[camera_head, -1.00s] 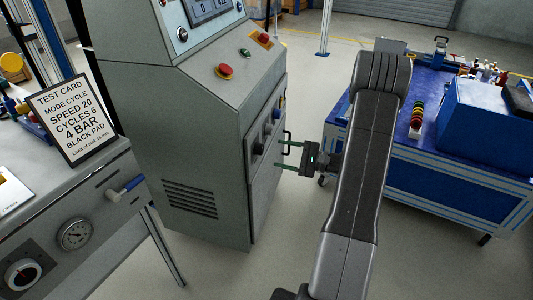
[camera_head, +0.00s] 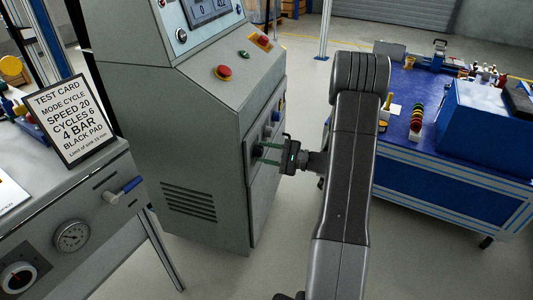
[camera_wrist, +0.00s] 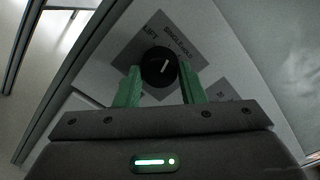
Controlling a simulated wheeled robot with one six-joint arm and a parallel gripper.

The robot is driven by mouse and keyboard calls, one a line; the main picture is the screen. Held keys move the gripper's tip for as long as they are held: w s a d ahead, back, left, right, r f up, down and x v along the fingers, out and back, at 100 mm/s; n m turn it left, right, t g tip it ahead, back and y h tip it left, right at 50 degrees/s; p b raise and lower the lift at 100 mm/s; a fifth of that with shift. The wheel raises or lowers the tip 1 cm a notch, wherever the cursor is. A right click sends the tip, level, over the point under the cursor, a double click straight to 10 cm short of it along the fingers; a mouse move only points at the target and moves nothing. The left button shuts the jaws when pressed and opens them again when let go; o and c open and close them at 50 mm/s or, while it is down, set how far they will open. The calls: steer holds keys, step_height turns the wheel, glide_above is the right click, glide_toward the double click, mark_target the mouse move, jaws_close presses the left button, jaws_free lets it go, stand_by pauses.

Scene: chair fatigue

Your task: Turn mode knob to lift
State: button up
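The mode knob (camera_wrist: 159,67) is round and black with a white pointer line, on a grey label plate (camera_wrist: 205,50) in the wrist view. The pointer tilts slightly right of straight up in that view. "LIFT" appears at the plate's upper left, with other, partly legible mode words to its right. My gripper (camera_wrist: 160,76) has its green fingers on either side of the knob, apparently open with small gaps. In the head view, my gripper (camera_head: 263,153) reaches the side panel of the grey control cabinet (camera_head: 190,120). The fingertips' contact with the knob cannot be made out.
More dark knobs (camera_head: 276,116) sit farther along the cabinet's side panel. A test card (camera_head: 70,121) stands on the grey bench at left, reading "MODE CYCLE". A blue workbench (camera_head: 455,160) with tools stands at right. Grey floor lies between cabinet and workbench.

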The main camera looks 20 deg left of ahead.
steer(key=shift+f+n+b, duration=0.15)
steer(key=shift+n+b, duration=0.15)
steer(key=shift+b, duration=0.35)
steer(key=shift+f+n+b, duration=0.1)
steer(key=shift+n+b, duration=0.5)
steer(key=shift+b, duration=0.25)
steer(key=n+b, duration=0.2)
steer(key=b, duration=0.1)
steer(key=n+b, duration=0.2)
steer(key=shift+b, duration=0.3)
steer(key=shift+r+n+b, duration=0.2)
steer(key=shift+n+b, duration=0.6)
steer(key=shift+n, duration=0.2)
steer(key=shift+r, duration=0.1)
steer(key=o, duration=1)
